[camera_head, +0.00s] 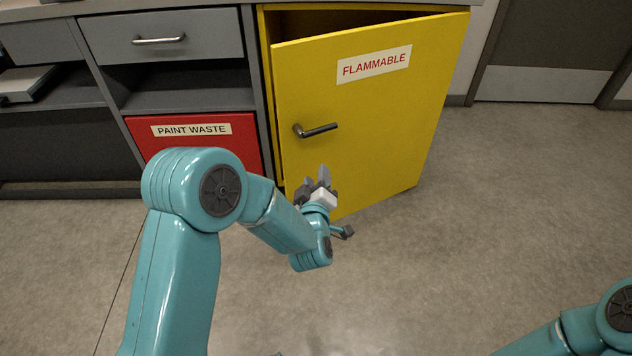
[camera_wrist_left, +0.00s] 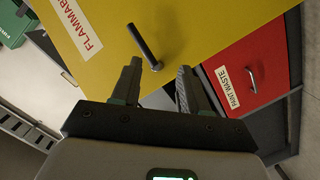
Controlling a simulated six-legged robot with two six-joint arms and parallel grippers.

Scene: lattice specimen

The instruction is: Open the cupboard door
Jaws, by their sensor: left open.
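The yellow cupboard door (camera_head: 375,110), labelled FLAMMABLE, stands ajar, its left edge swung out from the yellow cupboard frame (camera_head: 264,50). A dark gap shows along its top. Its dark lever handle (camera_head: 318,130) is near the left edge, and also shows in the left wrist view (camera_wrist_left: 144,45). My left gripper (camera_head: 318,176) is open and empty, just below the handle in the head view. My right gripper is out of view.
A red PAINT WASTE front (camera_head: 190,135) and a grey drawer (camera_head: 160,38) are left of the cupboard. A grey door (camera_head: 550,60) stands at the back right. The floor (camera_head: 500,200) in front and to the right is clear.

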